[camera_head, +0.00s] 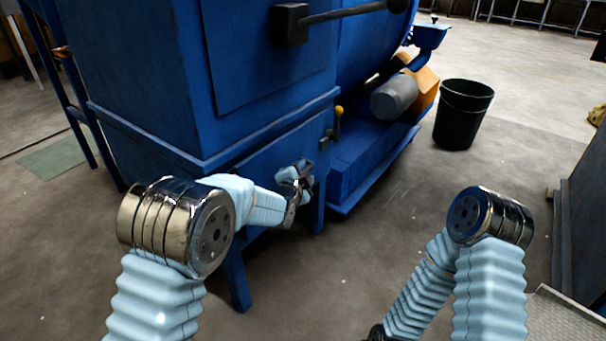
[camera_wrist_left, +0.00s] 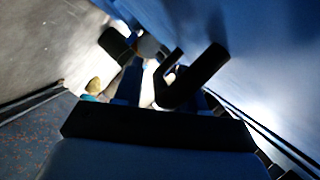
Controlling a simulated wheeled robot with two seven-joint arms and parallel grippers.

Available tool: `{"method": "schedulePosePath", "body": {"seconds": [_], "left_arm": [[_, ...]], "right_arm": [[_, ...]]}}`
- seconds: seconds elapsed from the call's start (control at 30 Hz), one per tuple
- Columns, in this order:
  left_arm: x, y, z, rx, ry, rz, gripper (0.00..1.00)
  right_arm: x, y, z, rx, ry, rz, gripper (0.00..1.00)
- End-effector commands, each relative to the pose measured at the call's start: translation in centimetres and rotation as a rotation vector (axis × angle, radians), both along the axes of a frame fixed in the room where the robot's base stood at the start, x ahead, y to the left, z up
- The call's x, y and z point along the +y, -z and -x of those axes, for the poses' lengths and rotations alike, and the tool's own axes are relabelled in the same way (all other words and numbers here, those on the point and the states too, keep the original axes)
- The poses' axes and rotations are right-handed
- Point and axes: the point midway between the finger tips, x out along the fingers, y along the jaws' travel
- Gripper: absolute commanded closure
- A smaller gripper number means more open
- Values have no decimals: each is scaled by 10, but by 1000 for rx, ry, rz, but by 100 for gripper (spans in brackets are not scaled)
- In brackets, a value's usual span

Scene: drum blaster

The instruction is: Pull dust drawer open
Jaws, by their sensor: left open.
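The blue drum blaster (camera_head: 150,80) stands at the left and middle of the head view. The dust drawer is hard to tell apart from its low blue front panel (camera_head: 262,168). My left gripper (camera_head: 303,172) is open in front of that panel, close to its right end.
A yellow-knobbed lever (camera_head: 338,115) sits on the machine just above and right of my left gripper. A grey motor (camera_head: 394,97) and a black bin (camera_head: 463,112) stand further right. The concrete floor (camera_head: 370,240) between my arms is clear. A dark cabinet (camera_head: 582,200) stands at the right edge.

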Motion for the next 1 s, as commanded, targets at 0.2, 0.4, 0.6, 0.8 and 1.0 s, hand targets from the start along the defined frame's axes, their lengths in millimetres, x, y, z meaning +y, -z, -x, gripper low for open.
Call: {"method": "schedulePosePath", "body": {"seconds": [0.2,0.4,0.6,0.8,1.0], "left_arm": [[0,0,0,0,0,0,67],[0,0,0,0,0,0,98],[0,0,1,0,0,0,100],[-2,0,2,1,1,0,100],[-16,0,13,1,3,-1,100]], "right_arm": [[0,0,0,0,0,0,57],[0,0,0,0,0,0,57],[0,0,0,0,0,0,57],[0,0,0,0,0,0,57],[0,0,0,0,0,0,57]]}}
